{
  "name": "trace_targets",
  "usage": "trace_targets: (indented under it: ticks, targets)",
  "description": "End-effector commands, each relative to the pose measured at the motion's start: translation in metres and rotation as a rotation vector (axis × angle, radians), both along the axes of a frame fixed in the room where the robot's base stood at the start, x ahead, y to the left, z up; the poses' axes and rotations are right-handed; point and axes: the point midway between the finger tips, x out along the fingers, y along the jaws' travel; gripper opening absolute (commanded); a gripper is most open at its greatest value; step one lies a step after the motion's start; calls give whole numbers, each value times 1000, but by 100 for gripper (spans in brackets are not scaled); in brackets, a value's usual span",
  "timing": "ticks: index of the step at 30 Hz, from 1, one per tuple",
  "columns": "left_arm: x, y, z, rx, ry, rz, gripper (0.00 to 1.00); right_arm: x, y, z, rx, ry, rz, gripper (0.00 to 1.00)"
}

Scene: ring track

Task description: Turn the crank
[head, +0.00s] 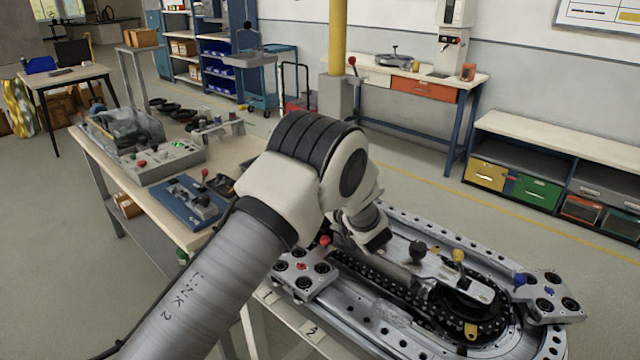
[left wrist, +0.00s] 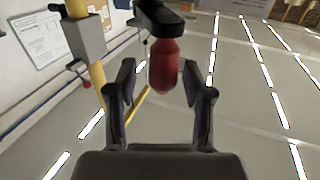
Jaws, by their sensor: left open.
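In the left wrist view, a red crank handle (left wrist: 165,68) hangs from a black crank arm (left wrist: 160,16) at the top of the picture. My left gripper (left wrist: 158,82) is open, with one finger on each side of the red handle. A gap shows on both sides, so the jaws are not closed on it. I cannot tell how deep the handle sits between the fingertips. In the head view, my left arm covers the crank, and the fingers are hidden there. My right gripper is in neither view.
An oval ring track (head: 375,325) with a chain lies at lower right, with a red knob (head: 325,240), black knob (head: 417,250), yellow knob (head: 458,255) and blue knob (head: 520,280). A bench (head: 120,185) with fixtures stands at left. Open floor (head: 420,190) lies behind the track.

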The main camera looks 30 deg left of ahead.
Motion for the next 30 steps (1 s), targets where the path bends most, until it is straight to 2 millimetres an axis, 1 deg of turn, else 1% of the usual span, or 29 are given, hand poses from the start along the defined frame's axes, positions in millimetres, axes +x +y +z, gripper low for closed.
trace_targets:
  ticks: [2, 9, 12, 20, 21, 23, 24, 26, 28, 30]
  targets:
    - [-4, -8, 0, 1, 2, -3, 51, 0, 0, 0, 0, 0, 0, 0]
    - [-28, -49, 0, 4, 2, -5, 51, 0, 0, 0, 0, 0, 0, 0]
    - [-34, -59, 0, 1, 0, -3, 51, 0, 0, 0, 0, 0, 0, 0]
    - [-37, -61, -1, -1, 1, 0, 51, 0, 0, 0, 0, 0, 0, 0]
    - [-37, -61, -1, -1, 0, 0, 37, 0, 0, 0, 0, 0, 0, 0]
    - [-37, -61, -1, -13, -19, 0, 16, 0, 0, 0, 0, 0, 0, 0]
    - [-37, -61, -1, -32, -52, 0, 2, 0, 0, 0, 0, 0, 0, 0]
    - [-34, -63, 3, -64, -135, -20, 0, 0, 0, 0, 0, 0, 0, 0]
    - [-27, -71, 7, -92, -235, -108, 0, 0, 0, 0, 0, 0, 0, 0]
    - [-24, -77, 4, -133, -310, -238, 0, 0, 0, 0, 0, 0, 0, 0]
